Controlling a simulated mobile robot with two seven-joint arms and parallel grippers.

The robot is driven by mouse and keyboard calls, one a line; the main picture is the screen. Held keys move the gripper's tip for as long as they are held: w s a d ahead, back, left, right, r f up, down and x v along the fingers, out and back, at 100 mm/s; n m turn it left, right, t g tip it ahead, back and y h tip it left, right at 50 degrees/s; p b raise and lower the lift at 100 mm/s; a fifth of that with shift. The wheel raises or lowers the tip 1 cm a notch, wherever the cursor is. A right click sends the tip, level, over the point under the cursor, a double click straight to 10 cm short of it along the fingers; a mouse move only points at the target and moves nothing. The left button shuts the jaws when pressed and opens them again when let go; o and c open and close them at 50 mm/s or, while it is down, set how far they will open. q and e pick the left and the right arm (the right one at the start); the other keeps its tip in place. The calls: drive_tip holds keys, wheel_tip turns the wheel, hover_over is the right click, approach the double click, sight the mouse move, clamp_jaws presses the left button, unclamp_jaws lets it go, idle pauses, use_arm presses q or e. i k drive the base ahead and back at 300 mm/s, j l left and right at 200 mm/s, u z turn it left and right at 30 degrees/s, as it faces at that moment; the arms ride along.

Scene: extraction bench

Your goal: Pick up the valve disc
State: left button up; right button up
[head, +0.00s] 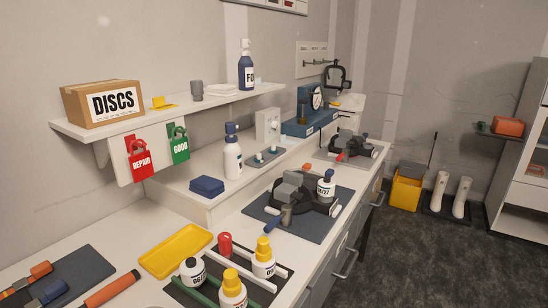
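I cannot make out a valve disc for certain in the head view. A cardboard box (102,103) labelled "DISCS" stands at the left end of the wall shelf; its contents are hidden. A black and grey assembly (290,189) sits on a dark mat (318,231) in the middle of the bench, with a white bottle (326,187) at its right side and a blue-ended part (278,222) at its front. Neither of my grippers shows in this view.
A yellow tray (175,250) lies on the front bench, left of several yellow-capped and black-capped bottles. Red and green padlocks (141,163) hang below the shelf. A blue device (310,111) stands farther back. Open floor (420,260) lies right of the bench.

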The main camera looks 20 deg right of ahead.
sight(273, 151)
drive_tip(key=i+l, duration=0.1)
drive_tip(key=l, duration=1.4)
drive_tip(key=i+l, duration=0.15)
drive_tip(key=l, duration=0.55)
drive_tip(key=k+z, duration=0.05)
